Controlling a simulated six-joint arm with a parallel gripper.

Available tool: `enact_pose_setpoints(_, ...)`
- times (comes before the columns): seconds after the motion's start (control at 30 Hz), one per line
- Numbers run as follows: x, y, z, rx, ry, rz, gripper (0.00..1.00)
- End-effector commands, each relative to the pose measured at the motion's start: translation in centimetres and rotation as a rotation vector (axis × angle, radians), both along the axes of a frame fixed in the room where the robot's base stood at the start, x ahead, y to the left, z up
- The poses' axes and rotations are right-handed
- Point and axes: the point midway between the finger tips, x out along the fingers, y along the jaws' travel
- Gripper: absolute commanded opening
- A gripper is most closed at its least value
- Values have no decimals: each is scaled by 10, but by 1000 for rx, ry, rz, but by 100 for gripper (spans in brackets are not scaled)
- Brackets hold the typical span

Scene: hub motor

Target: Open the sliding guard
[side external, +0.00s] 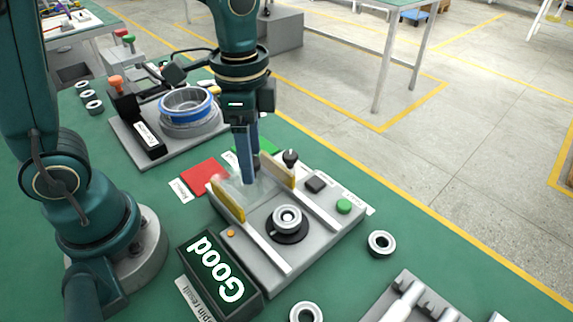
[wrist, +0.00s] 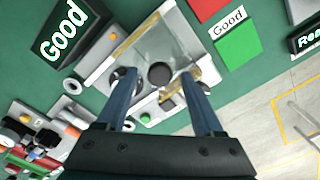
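The sliding guard, a clear panel between yellow side strips (side external: 228,203), sits at the back-left end of the white rails on the grey test station in the side view. The rotor seat with its metal ring (side external: 287,218) stands uncovered in front of it. The guard's yellow edge also shows in the wrist view (wrist: 136,36). My gripper (side external: 247,182) points down at the guard, its tips in front of or at the clear panel; contact is unclear. In the wrist view my gripper (wrist: 163,88) has its fingers apart. A black round knob (wrist: 160,74) appears between them.
A "Good" display (side external: 219,270) stands at the station's front left. A black ball knob (side external: 290,157) rises behind the right strip; a green button (side external: 343,206) is on the right. A red plate (side external: 205,175) lies to the left. Loose rings (side external: 382,243) lie on the green table.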

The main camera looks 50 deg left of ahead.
Motion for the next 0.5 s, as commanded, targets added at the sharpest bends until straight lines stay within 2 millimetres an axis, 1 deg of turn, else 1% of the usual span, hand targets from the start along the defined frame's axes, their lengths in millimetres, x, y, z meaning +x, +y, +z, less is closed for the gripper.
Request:
enact_pose_setpoints(0.17,-1,0,0,1,4,0,69)
enact_pose_setpoints(0.27,0,0,4,1,1,0,69)
enact_pose_setpoints(0.5,1,0,35,0,-3,0,69)
